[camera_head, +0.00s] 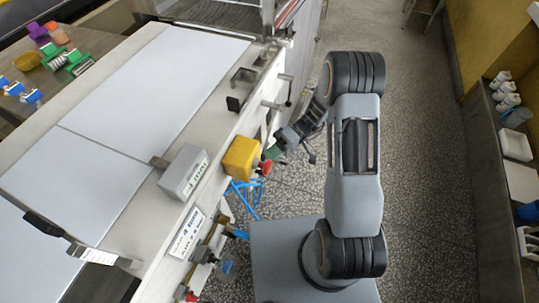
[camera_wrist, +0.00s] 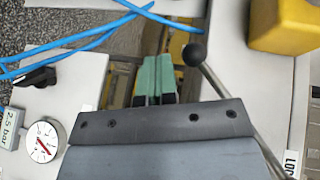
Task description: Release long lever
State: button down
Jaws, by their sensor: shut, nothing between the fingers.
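The long lever is a thin metal rod (camera_wrist: 236,100) with a dark ball knob (camera_wrist: 194,53) at its end. In the wrist view it slants from the knob down to the lower right, and my gripper body hides part of it. My gripper (camera_wrist: 157,62) has green fingers closed together, with nothing between them. The knob is just right of the fingertips in that view; I cannot tell whether they touch. In the head view my gripper (camera_head: 272,152) is low beside the machine's side, near the yellow box (camera_head: 241,158). I cannot make out the long lever there.
A red button (camera_head: 264,167) sits on the yellow box, close to my gripper. Blue hoses (camera_wrist: 80,48), a round gauge (camera_wrist: 42,142) and a black knob (camera_wrist: 35,77) lie left in the wrist view. A grey box (camera_head: 184,172) stands on the machine. Speckled floor (camera_head: 420,130) is open to the right.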

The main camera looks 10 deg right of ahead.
jog(key=f+b+v, duration=0.1)
jog(key=f+v, duration=0.1)
jog(key=v, duration=0.8)
jog(key=shift+w+d+r, duration=0.25)
jog(key=shift+w+d, duration=0.15)
jog(key=shift+w, duration=0.1)
notch_tip(320, 180, down, 4)
jog(key=s+m+h, duration=0.3)
jog(key=m, duration=0.3)
notch_tip(320, 180, up, 5)
jog(key=s+d+m+t+h+p, duration=0.2)
jog(key=s+h+p, duration=0.1)
jog(key=h, duration=0.1)
jog(key=s+r+t+h+p, duration=0.3)
jog(key=r+t+p, duration=0.1)
jog(key=r, duration=0.8)
jog(key=s+r+t+h+p, duration=0.3)
jog(key=s+r+t+p, duration=0.1)
jog(key=r, duration=0.9)
jog(key=shift+a+r+t+p, duration=0.3)
jog(key=shift+a+t+p, duration=0.2)
jog(key=shift+t, duration=0.3)
